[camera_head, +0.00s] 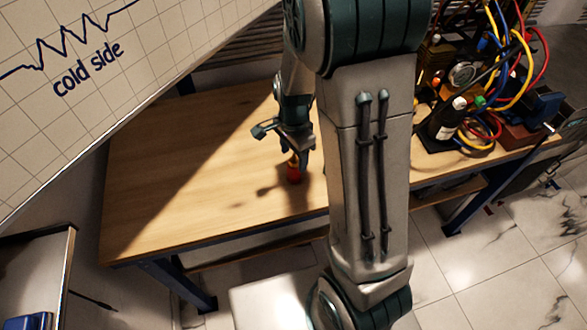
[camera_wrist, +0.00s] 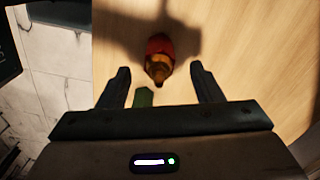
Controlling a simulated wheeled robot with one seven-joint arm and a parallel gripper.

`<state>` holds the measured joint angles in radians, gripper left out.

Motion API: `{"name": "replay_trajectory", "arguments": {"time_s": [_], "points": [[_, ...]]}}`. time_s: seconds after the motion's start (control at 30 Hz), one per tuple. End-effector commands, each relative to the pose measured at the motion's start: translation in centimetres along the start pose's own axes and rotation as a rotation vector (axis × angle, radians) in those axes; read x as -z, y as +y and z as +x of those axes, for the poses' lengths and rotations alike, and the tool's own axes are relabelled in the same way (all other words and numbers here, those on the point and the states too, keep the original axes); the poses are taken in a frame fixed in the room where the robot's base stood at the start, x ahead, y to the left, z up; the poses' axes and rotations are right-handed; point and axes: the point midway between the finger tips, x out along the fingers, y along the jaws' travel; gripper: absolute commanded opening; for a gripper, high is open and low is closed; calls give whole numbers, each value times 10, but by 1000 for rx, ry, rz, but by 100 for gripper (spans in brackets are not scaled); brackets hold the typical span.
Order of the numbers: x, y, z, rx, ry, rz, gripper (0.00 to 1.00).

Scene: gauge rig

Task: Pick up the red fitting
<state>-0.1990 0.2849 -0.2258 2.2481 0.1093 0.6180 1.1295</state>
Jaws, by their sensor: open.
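The red fitting (camera_head: 294,174) stands on the wooden table (camera_head: 180,170), with a brass-coloured upper part. In the head view it is just below my gripper (camera_head: 294,152), whose fingers partly cover its top. In the wrist view the fitting (camera_wrist: 160,58) is ahead of the fingertips and roughly centred between them. My gripper (camera_wrist: 160,75) is open, with a finger on each side and nothing held. A small green piece (camera_wrist: 144,97) shows between the fingers near the palm; I cannot tell what it is.
A dark bottle (camera_head: 447,120), a gauge (camera_head: 463,75) and coloured hoses (camera_head: 517,75) crowd the right end of the table. A gridded board (camera_head: 110,90) marked "cold side" hangs at upper left. The table left of the fitting is clear.

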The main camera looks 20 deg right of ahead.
Motion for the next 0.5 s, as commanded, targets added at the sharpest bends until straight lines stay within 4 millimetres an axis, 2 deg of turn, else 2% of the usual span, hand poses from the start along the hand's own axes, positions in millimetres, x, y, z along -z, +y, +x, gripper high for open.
{"name": "replay_trajectory", "arguments": {"time_s": [0.1,0.2,0.5], "points": [[0,2,18,-5,-1,1,59],[0,2,28,-3,-1,1,59],[0,1,32,0,0,0,59]]}}
